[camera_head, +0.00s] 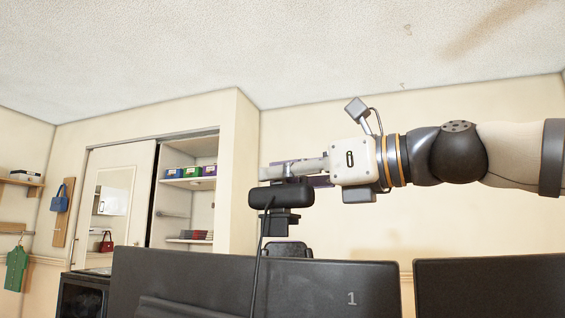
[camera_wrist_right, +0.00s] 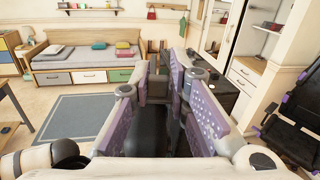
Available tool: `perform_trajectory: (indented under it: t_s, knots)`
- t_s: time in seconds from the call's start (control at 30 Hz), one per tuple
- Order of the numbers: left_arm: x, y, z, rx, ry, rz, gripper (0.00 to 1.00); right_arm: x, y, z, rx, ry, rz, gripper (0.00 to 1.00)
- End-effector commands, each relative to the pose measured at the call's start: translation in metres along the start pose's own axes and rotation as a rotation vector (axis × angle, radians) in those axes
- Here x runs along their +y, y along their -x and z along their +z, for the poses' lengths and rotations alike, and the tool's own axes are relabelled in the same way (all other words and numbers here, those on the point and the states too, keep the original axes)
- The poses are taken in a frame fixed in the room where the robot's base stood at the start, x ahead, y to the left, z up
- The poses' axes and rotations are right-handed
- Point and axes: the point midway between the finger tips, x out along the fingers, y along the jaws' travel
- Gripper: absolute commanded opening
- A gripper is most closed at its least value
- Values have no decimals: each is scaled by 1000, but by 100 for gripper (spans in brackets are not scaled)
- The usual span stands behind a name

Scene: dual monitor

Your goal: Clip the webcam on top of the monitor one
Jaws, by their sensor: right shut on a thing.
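The black webcam (camera_head: 281,196) is held above the top edge of monitor one (camera_head: 200,280), which shows its dark back and a pale "1". The webcam's lower clip part (camera_head: 281,222) hangs under its body, apart from the monitor's edge in the picture. Its cable runs down in front of the monitor's back. My right gripper (camera_head: 285,170) reaches in from the right and is shut on the webcam. In the right wrist view the purple fingers of the right gripper (camera_wrist_right: 165,85) stand either side of the dark webcam (camera_wrist_right: 147,130). My left gripper is not in view.
A second dark monitor (camera_head: 490,285) stands to the right, with a narrow gap between. A dark grey object (camera_head: 287,249) shows just behind monitor one's top edge. A black chair (camera_wrist_right: 295,125) is at the right in the wrist view.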

Motion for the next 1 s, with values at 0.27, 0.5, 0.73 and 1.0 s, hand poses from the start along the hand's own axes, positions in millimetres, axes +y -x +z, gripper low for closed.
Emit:
perform_trajectory:
  t_s: [0.27, 0.5, 0.73, 1.0]
  knots:
    - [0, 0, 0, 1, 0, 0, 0, 1, 0, -22, 0, -1, 0, 0]
    - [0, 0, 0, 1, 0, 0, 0, 2, 0, -37, -1, -2, -1, 0]
    - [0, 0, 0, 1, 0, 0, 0, 3, 0, -42, -1, 0, -1, 0]
    - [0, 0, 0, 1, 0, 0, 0, 3, 0, -42, -1, 0, -1, 30]
